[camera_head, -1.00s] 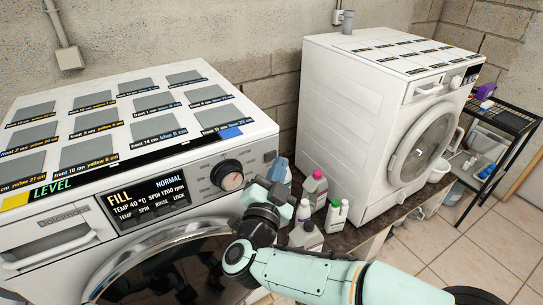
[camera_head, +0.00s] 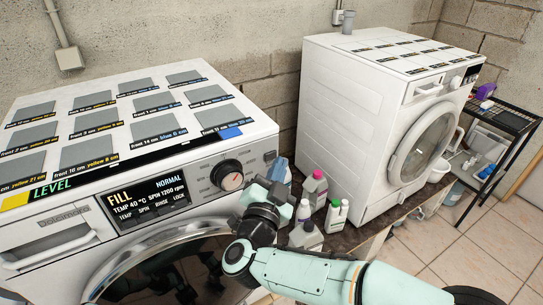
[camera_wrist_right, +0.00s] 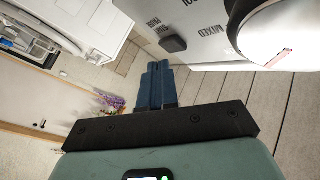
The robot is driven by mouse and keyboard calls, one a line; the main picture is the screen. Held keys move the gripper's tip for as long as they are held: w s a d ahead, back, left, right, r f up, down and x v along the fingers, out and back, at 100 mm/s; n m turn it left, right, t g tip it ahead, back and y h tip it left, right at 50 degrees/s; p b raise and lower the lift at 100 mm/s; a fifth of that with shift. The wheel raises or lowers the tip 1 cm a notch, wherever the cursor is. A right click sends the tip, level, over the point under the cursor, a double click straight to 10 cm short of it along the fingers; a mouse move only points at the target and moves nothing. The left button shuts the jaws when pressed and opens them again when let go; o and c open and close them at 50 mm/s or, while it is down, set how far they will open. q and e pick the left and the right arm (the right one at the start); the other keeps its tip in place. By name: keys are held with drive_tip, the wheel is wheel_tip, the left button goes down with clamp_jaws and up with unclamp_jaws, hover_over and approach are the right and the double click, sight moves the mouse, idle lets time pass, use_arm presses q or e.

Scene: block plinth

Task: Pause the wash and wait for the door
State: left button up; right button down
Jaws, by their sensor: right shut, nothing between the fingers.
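The near washer (camera_head: 190,160) has a lit display (camera_head: 147,199) reading FILL, NORMAL, TEMP 40 °C, SPIN 1200 rpm. Its round dark door (camera_head: 160,280) looks shut, partly cut off by the frame. A small dark square button (camera_head: 270,156) is at the panel's right end, beyond the dial (camera_head: 228,175). In the right wrist view the button (camera_wrist_right: 172,44) is beside inverted lettering that seems to read START PAUSE. My right gripper (camera_head: 268,187) is in front of the panel's right end; its blue fingers (camera_wrist_right: 155,68) are shut and empty, apparently short of the button. My left gripper is out of view.
Bottles (camera_head: 315,188) stand on a dark shelf between the near washer and a second white machine (camera_head: 350,115). A black rack (camera_head: 508,120) stands at the far right. The tiled floor (camera_head: 460,235) is open at right.

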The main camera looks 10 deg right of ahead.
drive_tip(key=shift+w, duration=0.15)
drive_tip(key=shift+w+a, duration=0.15)
drive_tip(key=shift+w, duration=0.1)
drive_tip(key=shift+w+a, duration=0.1)
drive_tip(key=shift+w, duration=0.25)
idle(0.5)
drive_tip(key=shift+s, duration=0.15)
drive_tip(key=shift+s+d+b, duration=0.25)
drive_tip(key=shift+s+b, duration=0.1)
drive_tip(key=shift+s, duration=0.3)
drive_tip(key=s, duration=0.1)
drive_tip(key=s+d+b, duration=0.1)
drive_tip(key=s, duration=0.1)
drive_tip(key=s+b, duration=0.1)
drive_tip(key=shift+s+d, duration=0.35)
